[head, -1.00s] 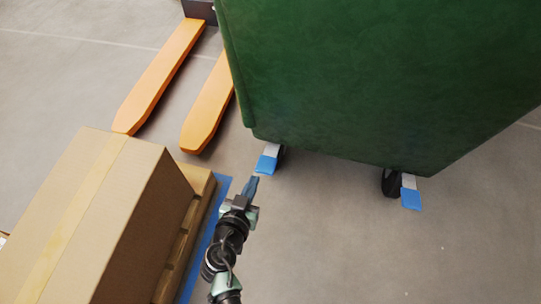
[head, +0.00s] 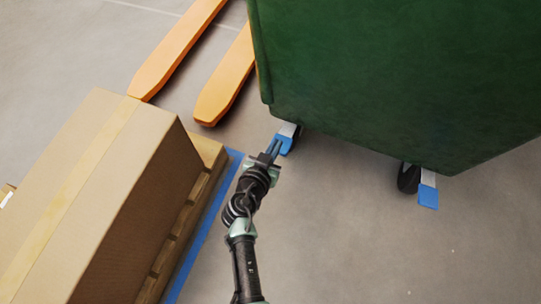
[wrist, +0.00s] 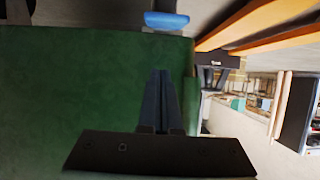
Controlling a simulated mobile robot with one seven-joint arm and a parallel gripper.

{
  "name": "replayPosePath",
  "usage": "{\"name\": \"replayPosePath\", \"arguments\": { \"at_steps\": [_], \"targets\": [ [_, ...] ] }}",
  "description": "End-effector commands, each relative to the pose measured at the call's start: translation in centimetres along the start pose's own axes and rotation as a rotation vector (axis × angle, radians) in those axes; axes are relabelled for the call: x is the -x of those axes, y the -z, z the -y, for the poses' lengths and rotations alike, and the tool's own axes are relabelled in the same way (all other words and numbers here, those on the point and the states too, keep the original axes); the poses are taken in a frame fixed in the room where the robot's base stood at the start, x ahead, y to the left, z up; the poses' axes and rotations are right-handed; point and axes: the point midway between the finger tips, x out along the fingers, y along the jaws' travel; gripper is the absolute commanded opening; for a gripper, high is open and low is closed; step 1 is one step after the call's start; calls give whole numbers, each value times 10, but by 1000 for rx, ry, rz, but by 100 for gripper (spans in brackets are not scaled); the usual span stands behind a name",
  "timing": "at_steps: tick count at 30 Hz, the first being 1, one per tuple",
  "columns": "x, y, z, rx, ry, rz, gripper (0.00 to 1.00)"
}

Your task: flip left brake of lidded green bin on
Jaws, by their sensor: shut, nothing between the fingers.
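The green bin (head: 400,75) fills the upper right of the head view, and its wall fills the left of the wrist view (wrist: 70,85). Its left brake is a blue pedal (head: 284,143) on a caster at the bin's near left corner. A blue pedal also shows at the top of the wrist view (wrist: 166,20). The right blue pedal (head: 428,196) is on the other near caster. My gripper (head: 273,149) is shut and empty, its fingertips right at the left pedal in the head view; I cannot tell whether they touch. The bin's lid is out of view.
A cardboard box (head: 90,190) on a wooden pallet (head: 206,150) stands close left of my arm, with blue floor tape (head: 205,235) beside it. Orange forks (head: 226,85) lie behind. The floor at right is clear.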

Motion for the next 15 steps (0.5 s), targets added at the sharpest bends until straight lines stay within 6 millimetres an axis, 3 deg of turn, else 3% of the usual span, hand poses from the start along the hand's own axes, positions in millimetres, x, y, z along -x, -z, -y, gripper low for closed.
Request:
{"name": "replayPosePath", "arguments": {
  "at_steps": [1, 6, 9, 15],
  "targets": [
    [-15, -3, 0, -2, -2, -1, 0],
    [-50, -3, 0, -3, -1, -1, 0],
    [-50, -24, 0, 2, 1, 3, 0],
    [-53, -38, 0, 1, 1, 1, 0]
  ]
}}
